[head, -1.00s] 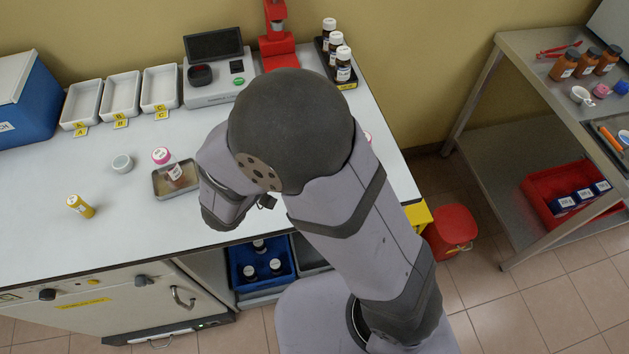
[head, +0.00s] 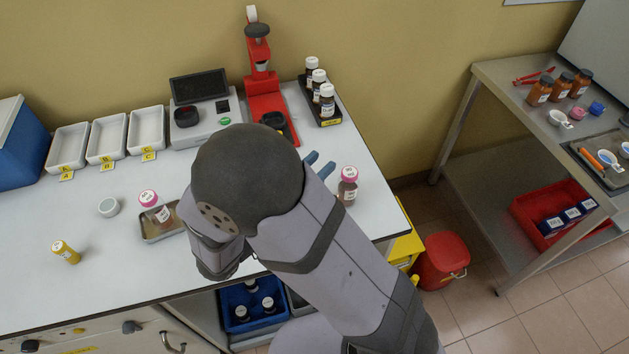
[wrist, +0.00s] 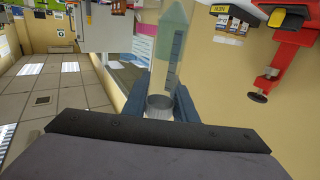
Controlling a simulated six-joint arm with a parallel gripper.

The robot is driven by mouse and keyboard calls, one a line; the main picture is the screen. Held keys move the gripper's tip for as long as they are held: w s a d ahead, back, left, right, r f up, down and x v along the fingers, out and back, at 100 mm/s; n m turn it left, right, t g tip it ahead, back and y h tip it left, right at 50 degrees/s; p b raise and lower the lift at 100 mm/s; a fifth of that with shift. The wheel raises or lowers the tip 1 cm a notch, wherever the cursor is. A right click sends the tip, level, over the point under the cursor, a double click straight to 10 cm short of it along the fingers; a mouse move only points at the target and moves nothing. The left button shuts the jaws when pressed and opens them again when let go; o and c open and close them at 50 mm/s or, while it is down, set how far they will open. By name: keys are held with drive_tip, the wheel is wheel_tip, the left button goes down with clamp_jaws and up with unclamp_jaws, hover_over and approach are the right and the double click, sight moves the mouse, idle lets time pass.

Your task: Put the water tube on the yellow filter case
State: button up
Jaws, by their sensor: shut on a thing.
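My gripper (wrist: 160,106) is shut on the ridged cap of a clear, graduated tube (wrist: 172,45) with a conical tip and pale blue-green contents. I take it for the water tube. In the head view, the blue fingers of my gripper (head: 318,165) show beyond my arm, over the right part of the bench; the tube is hidden there. A yellow box (head: 405,243) is partly visible beyond the bench's right edge. I cannot tell which is the filter case.
A pink-capped bottle (head: 347,186) stands just right of my gripper. A red stand (head: 267,95) and a rack of dark bottles (head: 324,105) are behind it. Another pink-capped bottle (head: 152,207) is on a metal tray (head: 170,230). The bench's left middle is mostly clear.

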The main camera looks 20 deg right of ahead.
drive_tip(key=shift+f, duration=2.15)
drive_tip(key=shift+f, duration=0.1)
drive_tip(key=o, duration=1)
drive_tip(key=shift+a, duration=0.1)
drive_tip(key=shift+b+v, duration=1.6)
drive_tip(key=shift+v, duration=4.35)
